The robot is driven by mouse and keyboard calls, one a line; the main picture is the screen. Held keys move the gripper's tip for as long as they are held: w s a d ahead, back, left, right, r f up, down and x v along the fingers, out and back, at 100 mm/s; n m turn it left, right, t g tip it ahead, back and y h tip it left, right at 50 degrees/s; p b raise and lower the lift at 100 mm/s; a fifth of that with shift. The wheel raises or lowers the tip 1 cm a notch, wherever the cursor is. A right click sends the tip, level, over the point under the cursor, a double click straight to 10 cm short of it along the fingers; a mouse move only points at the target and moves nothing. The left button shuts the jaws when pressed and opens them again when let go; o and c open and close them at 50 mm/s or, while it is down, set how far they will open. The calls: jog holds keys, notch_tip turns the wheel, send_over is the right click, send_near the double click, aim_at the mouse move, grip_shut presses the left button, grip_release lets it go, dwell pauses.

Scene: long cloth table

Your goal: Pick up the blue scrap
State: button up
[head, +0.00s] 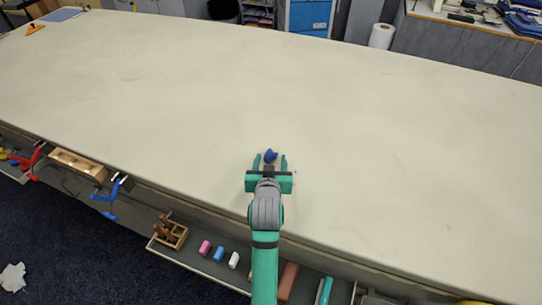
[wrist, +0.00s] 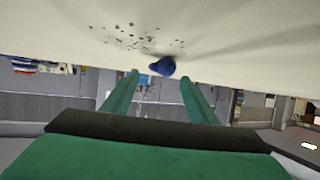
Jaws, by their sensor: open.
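The blue scrap (head: 270,156) is a small dark blue lump on the cloth table, near its front edge. In the wrist view the blue scrap (wrist: 162,67) shows beyond the fingertips, nearer the right finger. My gripper (head: 270,160) is green, open and empty, with a finger on each side of the scrap in the head view. In the wrist view my gripper (wrist: 158,76) has its two fingers apart. I cannot tell whether either finger touches the scrap.
An orange clamp (head: 35,28) lies at the far left corner. Blue clamps (head: 112,190) and a wooden block (head: 78,163) are at the front edge. A shelf below holds small coloured blocks (head: 219,254).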

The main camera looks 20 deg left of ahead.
aim_at(271, 153)
jog(key=shift+x, duration=2.7)
jog(key=shift+a+r, duration=0.1)
jog(key=shift+r, duration=0.05)
jog(key=c, duration=1.1)
